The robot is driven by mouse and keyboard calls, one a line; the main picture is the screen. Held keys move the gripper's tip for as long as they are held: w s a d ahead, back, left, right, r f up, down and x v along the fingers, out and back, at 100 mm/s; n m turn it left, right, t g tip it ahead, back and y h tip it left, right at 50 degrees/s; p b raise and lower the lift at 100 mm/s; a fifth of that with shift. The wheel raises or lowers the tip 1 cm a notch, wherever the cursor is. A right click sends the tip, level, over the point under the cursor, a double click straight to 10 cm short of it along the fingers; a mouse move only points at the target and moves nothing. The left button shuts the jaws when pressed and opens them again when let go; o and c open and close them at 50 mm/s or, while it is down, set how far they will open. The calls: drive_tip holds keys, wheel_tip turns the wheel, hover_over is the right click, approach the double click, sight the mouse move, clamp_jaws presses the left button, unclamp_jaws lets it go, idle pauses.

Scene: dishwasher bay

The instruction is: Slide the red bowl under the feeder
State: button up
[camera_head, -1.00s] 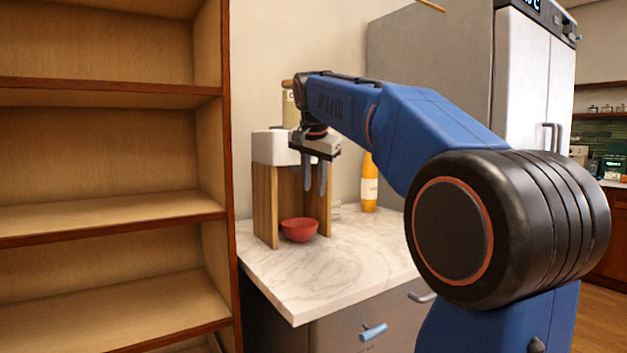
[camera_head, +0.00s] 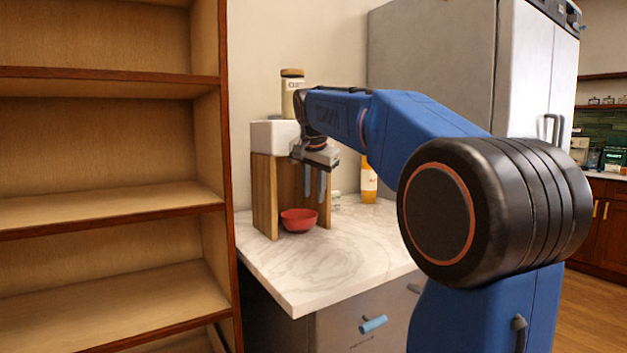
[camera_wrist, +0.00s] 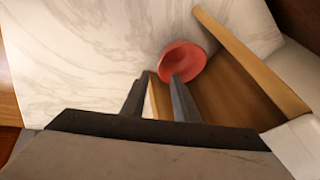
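The red bowl (camera_head: 298,221) sits upright on the marble counter at the front opening of the feeder. The feeder (camera_head: 274,138) is a white box on wooden side panels. In the wrist view the bowl (camera_wrist: 183,58) lies just beyond the fingertips, near the outer end of a wooden panel (camera_wrist: 250,65); how far it is under the box is unclear. My gripper (camera_head: 315,199) points down, above and slightly right of the bowl, in front of the feeder. Its fingers (camera_wrist: 161,77) are apart with nothing held between them. One fingertip overlaps the bowl's rim in the wrist view; contact cannot be told.
A lidded jar (camera_head: 292,95) stands on top of the feeder. An orange bottle (camera_head: 369,182) stands at the back right of the counter (camera_head: 315,267), whose front is clear. A wooden shelf unit (camera_head: 110,205) is close on the left; a steel fridge (camera_head: 480,75) stands at the right.

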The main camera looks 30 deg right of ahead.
sight(313, 218)
drive_tip(key=x, duration=1.1)
drive_tip(key=shift+f, duration=0.1)
clamp_jaws()
